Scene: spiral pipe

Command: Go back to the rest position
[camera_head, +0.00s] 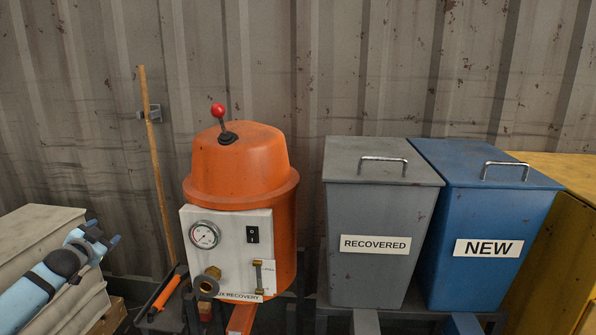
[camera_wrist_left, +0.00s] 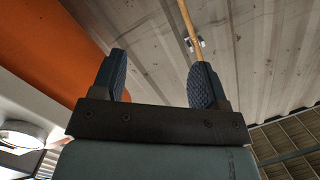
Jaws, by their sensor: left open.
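My left gripper (camera_head: 108,240) comes in from the left edge of the head view, on a light blue arm. It is in front of the grey-white stacked block at the left. In the left wrist view its two dark, ridged fingers (camera_wrist_left: 158,82) stand apart with nothing between them. It is empty and left of the orange flux recovery machine (camera_head: 240,175), apart from it in the head view. The machine's orange side also shows in the left wrist view (camera_wrist_left: 55,45). My right gripper is not in either view.
A grey RECOVERED bin (camera_head: 375,275) and a blue NEW bin (camera_head: 480,280) stand right of the machine, lids closed. A yellow container (camera_head: 560,250) is at far right. A wooden handle (camera_head: 155,160) leans against the corrugated wall (camera_head: 330,70). Pale stacked blocks (camera_head: 35,235) are at left.

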